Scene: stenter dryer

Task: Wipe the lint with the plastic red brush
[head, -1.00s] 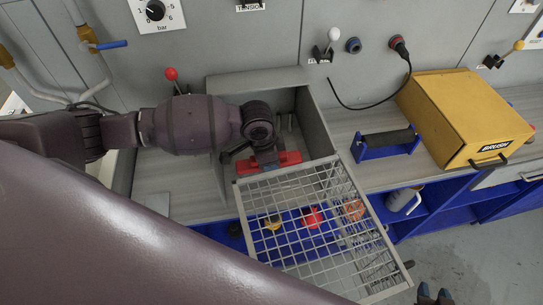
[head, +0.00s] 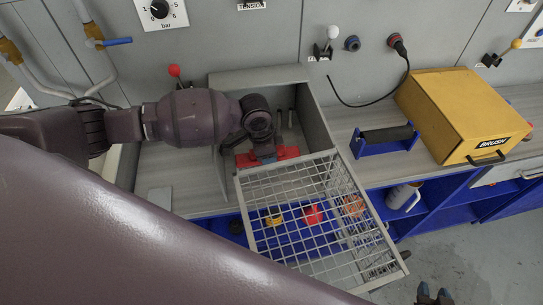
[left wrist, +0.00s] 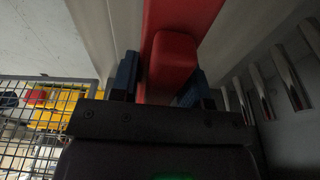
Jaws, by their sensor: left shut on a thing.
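The red plastic brush (head: 284,154) is inside the open grey box, just behind the wire mesh door. My left gripper (head: 264,156) reaches into the box from the left and is shut on it. In the left wrist view the brush's red handle (left wrist: 174,62) sits between the blue fingers (left wrist: 160,82), and a wider red part lies beyond it. I cannot make out any lint; the arm and brush hide part of the box floor. My right gripper (head: 433,294) shows only its blue fingertips at the bottom edge, apart and empty.
The mesh door (head: 318,220) hangs open in front of the box (head: 258,77). Metal rods (left wrist: 262,92) stand along the box's inside. A yellow box labelled BRUSH (head: 450,110) and a roller in a blue stand (head: 385,142) are on the counter at right.

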